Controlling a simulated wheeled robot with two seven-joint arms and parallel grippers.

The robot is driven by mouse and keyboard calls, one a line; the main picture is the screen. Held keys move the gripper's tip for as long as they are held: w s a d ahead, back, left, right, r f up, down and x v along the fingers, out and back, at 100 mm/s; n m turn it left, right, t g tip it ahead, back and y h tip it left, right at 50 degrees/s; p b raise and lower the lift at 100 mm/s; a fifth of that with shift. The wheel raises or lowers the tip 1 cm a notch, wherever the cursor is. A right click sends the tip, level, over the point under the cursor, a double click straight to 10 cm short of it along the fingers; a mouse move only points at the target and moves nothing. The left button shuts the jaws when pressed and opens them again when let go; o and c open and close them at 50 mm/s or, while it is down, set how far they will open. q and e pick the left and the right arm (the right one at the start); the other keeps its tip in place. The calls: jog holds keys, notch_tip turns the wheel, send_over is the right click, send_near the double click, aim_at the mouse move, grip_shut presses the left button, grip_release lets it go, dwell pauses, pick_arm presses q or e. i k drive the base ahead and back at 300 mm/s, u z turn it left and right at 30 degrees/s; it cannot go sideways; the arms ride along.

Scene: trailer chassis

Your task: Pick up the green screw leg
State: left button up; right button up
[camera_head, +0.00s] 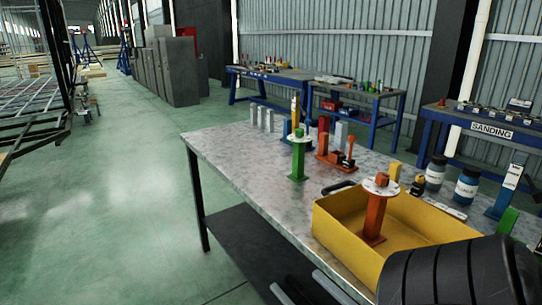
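The green screw leg (298,161) stands upright on the metal-topped table (240,150), left of the yellow tray. It has a square green post, a white round disc near its top and a small green piece above the disc. Nothing holds it. A similar orange-red leg (375,218) with a white disc stands in the yellow tray (345,243). Neither of my grippers shows in this view.
Behind the green leg stand a yellow-and-blue leg, grey posts (261,117) and a red clamp-like tool (336,156). Bottles (466,186) stand at the right. A large black ribbed shape covers the bottom right corner. The table's left part is clear.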

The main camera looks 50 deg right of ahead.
aim_at(297, 175)
jog(key=i, duration=2.4)
jog(key=z, duration=1.55)
